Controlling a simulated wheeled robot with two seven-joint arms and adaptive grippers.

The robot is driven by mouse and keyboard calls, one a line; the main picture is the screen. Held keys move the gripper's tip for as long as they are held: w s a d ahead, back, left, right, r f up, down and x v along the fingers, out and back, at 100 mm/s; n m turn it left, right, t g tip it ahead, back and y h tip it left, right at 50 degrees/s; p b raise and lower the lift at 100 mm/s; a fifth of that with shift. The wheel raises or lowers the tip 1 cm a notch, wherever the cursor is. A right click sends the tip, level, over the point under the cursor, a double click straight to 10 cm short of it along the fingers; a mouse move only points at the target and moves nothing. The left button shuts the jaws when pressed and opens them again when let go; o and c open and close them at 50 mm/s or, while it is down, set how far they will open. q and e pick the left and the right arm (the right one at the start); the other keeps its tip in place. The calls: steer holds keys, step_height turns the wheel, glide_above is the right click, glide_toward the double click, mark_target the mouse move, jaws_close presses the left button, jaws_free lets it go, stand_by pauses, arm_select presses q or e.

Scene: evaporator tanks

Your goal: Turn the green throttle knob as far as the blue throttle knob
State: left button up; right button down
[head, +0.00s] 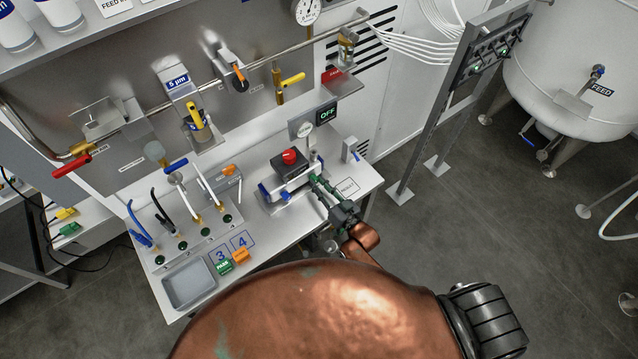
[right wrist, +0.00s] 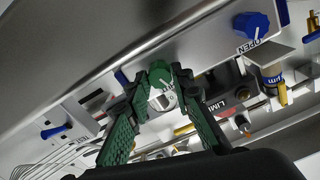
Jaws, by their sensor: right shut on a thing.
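The green throttle knob (right wrist: 160,76) shows in the right wrist view, over a pale round dial. My right gripper (right wrist: 153,90) has a dark green-padded finger on each side of it and is shut on it. In the head view the right gripper (head: 317,181) reaches the right end of the bench fixture and mostly hides the green knob. The blue throttle knob (right wrist: 254,25) is at the upper right of the right wrist view, with a white pointer line near the word OPEN. Its angle against the green knob's is hard to judge. My left gripper is not in view.
A red button (head: 289,157) sits on the fixture's box, and an OFF display (head: 327,113) stands behind. Left on the bench are a rack with several tubes (head: 185,238), a grey tray (head: 188,284) and number tags. A pipe with valves runs above.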

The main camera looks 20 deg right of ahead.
steer(key=m, duration=0.4)
steer(key=shift+m+p, duration=0.3)
steer(key=shift+p, duration=0.05)
steer(key=m, duration=0.4)
steer(key=shift+f+m, duration=0.1)
steer(key=shift+m, duration=0.2)
steer(key=c, duration=1.7)
jaws_free()
steer(key=v, duration=1.2)
